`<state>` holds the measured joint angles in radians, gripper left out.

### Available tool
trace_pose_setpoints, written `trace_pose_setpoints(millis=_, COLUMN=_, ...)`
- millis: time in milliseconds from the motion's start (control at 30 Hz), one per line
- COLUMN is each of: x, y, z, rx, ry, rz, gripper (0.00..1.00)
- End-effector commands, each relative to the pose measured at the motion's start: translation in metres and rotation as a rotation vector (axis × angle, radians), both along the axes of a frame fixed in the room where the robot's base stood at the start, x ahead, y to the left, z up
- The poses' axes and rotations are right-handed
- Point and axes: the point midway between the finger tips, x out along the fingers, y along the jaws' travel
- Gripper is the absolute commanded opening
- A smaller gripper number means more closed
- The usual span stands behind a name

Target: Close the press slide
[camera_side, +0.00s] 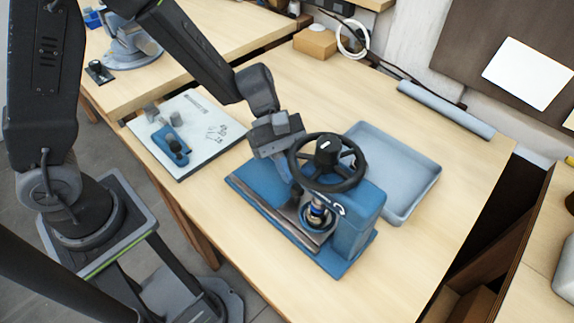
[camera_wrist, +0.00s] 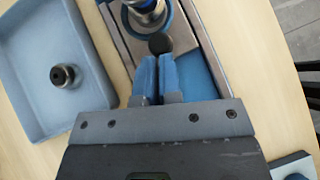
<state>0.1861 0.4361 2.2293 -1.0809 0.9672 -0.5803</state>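The blue press (camera_side: 357,222) with its black handwheel (camera_side: 327,163) stands on the table. Its slide track (camera_side: 280,212) runs out toward the left, with a steel edge (camera_wrist: 118,35) in the wrist view. A metal part (camera_side: 317,213) stands below the wheel; the wrist view shows it within a blue ring (camera_wrist: 150,14). A round black knob (camera_wrist: 160,43) is just in front of that ring. My gripper (camera_wrist: 160,60) is low over the track, its blue fingers close together with a narrow gap. The fingertips are right at the knob; whether they touch it I cannot tell. The side view hides the fingertips.
A grey-blue tray (camera_side: 432,178) lies behind the press; a small dark cylinder (camera_wrist: 63,76) stands in it. A white board (camera_side: 204,155) with a blue fixture (camera_side: 172,147) lies left of the press. A grey bar (camera_side: 446,110) lies at the back. The table front is clear.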

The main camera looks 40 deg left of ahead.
Motion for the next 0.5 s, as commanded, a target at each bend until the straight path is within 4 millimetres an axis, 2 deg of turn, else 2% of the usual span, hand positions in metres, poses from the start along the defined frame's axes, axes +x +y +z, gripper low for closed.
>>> trace_pose_setpoints(millis=67, x=-0.004, y=-0.001, z=-0.001, rx=-0.004, ry=0.013, rz=-0.011, gripper=0.0)
trace_pose_setpoints(millis=167, x=0.0, y=0.009, z=-0.001, rx=-0.004, ry=0.011, rz=-0.007, gripper=0.0)
trace_pose_setpoints(millis=333, x=0.014, y=0.043, z=0.0, rx=-0.003, ry=0.002, rz=0.005, gripper=0.0)
trace_pose_setpoints(millis=500, x=0.023, y=0.07, z=0.03, rx=-0.001, ry=-0.005, rz=0.004, gripper=0.0)
